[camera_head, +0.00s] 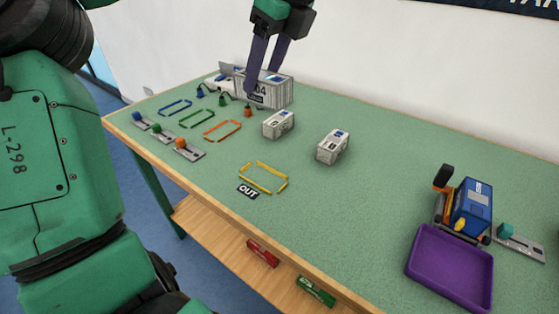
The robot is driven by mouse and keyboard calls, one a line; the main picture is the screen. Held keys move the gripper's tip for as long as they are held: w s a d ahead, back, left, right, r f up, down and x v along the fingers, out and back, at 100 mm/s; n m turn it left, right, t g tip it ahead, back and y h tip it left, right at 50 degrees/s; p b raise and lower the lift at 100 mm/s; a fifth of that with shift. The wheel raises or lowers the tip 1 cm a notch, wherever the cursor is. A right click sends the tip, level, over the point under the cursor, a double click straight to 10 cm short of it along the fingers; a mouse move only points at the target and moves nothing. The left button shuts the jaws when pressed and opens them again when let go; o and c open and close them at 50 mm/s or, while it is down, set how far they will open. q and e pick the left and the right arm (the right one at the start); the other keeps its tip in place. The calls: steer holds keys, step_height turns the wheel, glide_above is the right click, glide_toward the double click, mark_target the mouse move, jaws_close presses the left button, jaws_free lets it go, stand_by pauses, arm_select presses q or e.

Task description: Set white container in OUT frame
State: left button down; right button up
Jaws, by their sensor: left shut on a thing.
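A large white container marked 04 (278,93) stands at the back left of the green table. My left gripper (261,80) reaches down from above and is shut on it, with one finger in front of its near side and the other finger at its far side. The fingers hide part of it. The yellow OUT frame (247,180) lies flat and empty on the table nearer the front, with a black OUT label (248,192) beside it. My right gripper is not in view.
Blue (175,107), green (197,118) and orange (222,130) frames lie to the left, with small sliders (188,149) near the front edge. A purple tray (450,268) and blue machine (472,206) stand at the right. The middle right is clear.

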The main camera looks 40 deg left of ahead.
mark_target(260, 104)
arm_select(q)
steer(key=f, duration=0.1)
steer(key=s+f+b, duration=0.1)
steer(key=f, duration=0.1)
steer(key=f+b, duration=0.1)
steer(key=f, duration=0.1)
steer(key=shift+s+f, duration=0.1)
steer(key=shift+s, duration=0.15)
steer(key=f, duration=0.4)
steer(key=f+b, duration=0.1)
steer(key=f, duration=0.4)
steer(key=f+b, duration=0.1)
steer(key=f, duration=0.3)
steer(key=shift+w+f, duration=0.3)
steer(key=shift+f, duration=0.1)
steer(key=shift+c, duration=1.2)
jaws_free()
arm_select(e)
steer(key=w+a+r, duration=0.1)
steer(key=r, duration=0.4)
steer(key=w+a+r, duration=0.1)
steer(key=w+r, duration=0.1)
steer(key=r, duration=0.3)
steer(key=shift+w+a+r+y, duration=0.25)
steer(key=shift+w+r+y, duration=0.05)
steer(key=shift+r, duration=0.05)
arm_select(q)
steer(key=shift+r, duration=0.1)
